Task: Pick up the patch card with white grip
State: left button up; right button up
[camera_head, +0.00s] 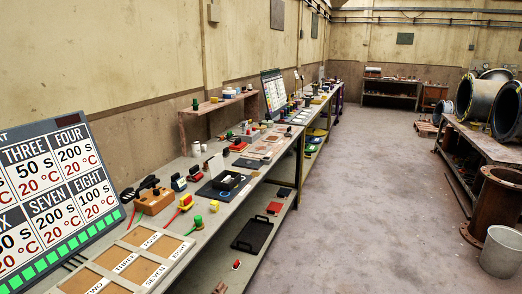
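I cannot pick out a patch card with a white grip for certain; the items on the bench are small at this distance. A pale upright piece (215,166) stands on a dark mat (212,190) on the long workbench at the left. Beside it is a black open box (229,180) with something whitish in it, too small to make out. Neither of my grippers shows in the head view.
The long workbench (187,250) runs away along the left wall. A labelled board with brown compartments (119,262) and a display panel (50,195) are nearest. A black tray (252,234) lies on the lower shelf. A grey bucket (501,252) stands at right. The middle floor is clear.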

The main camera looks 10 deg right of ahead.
aim_at(227, 178)
jog(key=u, duration=0.65)
jog(key=i+l+u, duration=0.15)
jog(key=l+u, duration=0.7)
jog(key=l, duration=0.15)
jog(key=l+u, duration=0.4)
jog(key=l, duration=0.15)
jog(key=l+u, duration=0.4)
jog(key=l, duration=0.15)
jog(key=k+j, duration=0.05)
